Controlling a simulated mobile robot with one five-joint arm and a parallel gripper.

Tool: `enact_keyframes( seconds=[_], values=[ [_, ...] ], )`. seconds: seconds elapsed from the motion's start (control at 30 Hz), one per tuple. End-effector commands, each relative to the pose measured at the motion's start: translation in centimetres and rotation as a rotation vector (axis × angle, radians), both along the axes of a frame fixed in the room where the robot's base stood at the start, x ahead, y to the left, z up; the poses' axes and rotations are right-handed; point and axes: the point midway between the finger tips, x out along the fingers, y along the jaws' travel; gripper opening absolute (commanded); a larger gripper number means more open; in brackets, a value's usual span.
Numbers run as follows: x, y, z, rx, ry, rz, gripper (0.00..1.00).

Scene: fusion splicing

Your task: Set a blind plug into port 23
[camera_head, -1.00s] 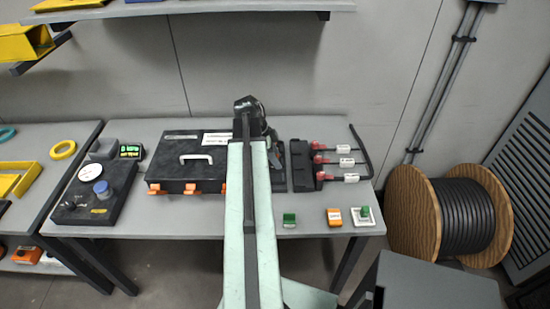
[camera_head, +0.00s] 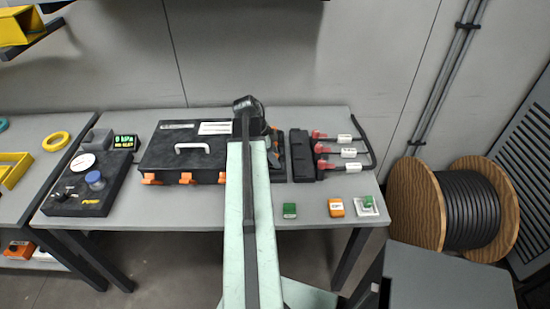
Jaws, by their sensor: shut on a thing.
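My gripper (camera_head: 250,106) is the dark end of my long pale arm, over the back of the bench beside the black case. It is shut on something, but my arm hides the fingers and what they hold. No blind plug can be made out for certain. A black block (camera_head: 301,156) stands right of the gripper, with several red-ended connectors (camera_head: 320,150) and white-labelled leads on its right. Port 23 cannot be picked out; no port numbers are readable. A black case (camera_head: 165,155) with a white handle and orange latches lies left of my arm.
On the bench's front edge are a green block (camera_head: 289,210), an orange block (camera_head: 336,207) and a white tray (camera_head: 378,208) holding a green piece. A gauge unit (camera_head: 72,200) stands at left, beside a small display (camera_head: 126,142). A cable reel (camera_head: 415,208) stands right of the bench.

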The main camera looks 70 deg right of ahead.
Motion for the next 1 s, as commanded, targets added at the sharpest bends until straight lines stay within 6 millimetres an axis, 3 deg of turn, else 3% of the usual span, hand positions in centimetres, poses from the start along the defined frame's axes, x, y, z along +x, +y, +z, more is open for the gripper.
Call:
enact_keyframes(
  seconds=[0.37,0.4,0.47,0.77,1.0],
  values=[
    [0.0,0.0,-0.7,0.0,0.0,0.001,0.0],
    [0.1,0.0,-0.6,0.0,0.0,0.001,0.46],
    [0.1,0.0,-0.6,0.0,0.0,0.001,0.62],
    [0.1,0.2,-0.4,0.003,0.0,0.0,0.63],
    [1.2,0.5,2.8,0.001,0.0,0.004,0.63]
  ],
)
